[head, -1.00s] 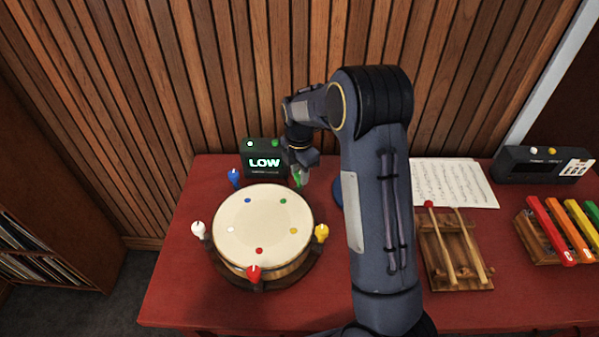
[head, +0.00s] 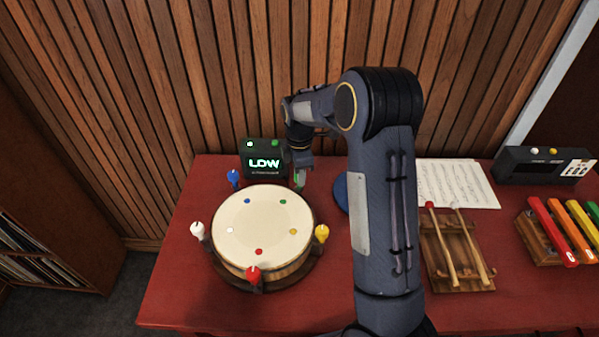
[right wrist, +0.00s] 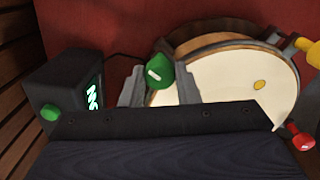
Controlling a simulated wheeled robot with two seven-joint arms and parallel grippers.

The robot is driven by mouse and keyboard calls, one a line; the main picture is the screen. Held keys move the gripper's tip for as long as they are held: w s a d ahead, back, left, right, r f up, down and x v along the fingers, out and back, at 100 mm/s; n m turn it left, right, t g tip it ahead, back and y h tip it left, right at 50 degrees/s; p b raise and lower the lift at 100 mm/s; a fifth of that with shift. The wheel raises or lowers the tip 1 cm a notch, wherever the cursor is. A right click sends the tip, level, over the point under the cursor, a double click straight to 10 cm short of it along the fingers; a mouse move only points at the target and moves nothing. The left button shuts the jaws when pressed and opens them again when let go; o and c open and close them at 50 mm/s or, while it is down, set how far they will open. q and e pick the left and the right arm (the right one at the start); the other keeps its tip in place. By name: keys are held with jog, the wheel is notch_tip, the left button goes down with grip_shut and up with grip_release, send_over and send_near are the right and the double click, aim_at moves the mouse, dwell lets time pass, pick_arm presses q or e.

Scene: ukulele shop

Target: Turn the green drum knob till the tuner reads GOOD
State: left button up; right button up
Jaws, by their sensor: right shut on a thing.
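The round drum (head: 262,228) with a cream skin stands on the red table, with coloured knobs around its rim. My right gripper (head: 300,178) is at the drum's back right, shut on the green knob (head: 299,181), which it mostly hides in the head view. In the right wrist view the green knob (right wrist: 160,72) sits between the two grey fingers, its white mark showing. The dark tuner (head: 264,157) stands behind the drum, to the left of the gripper, and its lit screen reads LOW. My left gripper is not in view.
Blue (head: 234,178), white (head: 198,230), red (head: 254,273) and yellow (head: 321,233) knobs ring the drum. A blue round thing (head: 341,192) is partly behind my arm. Sheet music (head: 457,184), a wooden rack with mallets (head: 456,262) and coloured bars (head: 552,231) lie to the right.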

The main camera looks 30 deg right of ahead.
jog(key=shift+r, duration=0.1)
jog(key=o, duration=1)
jog(key=shift+c, duration=0.2)
notch_tip(320, 180, up, 7)
jog(key=shift+r+b, duration=0.1)
jog(key=shift+b, duration=0.25)
jog(key=shift+r, duration=0.3)
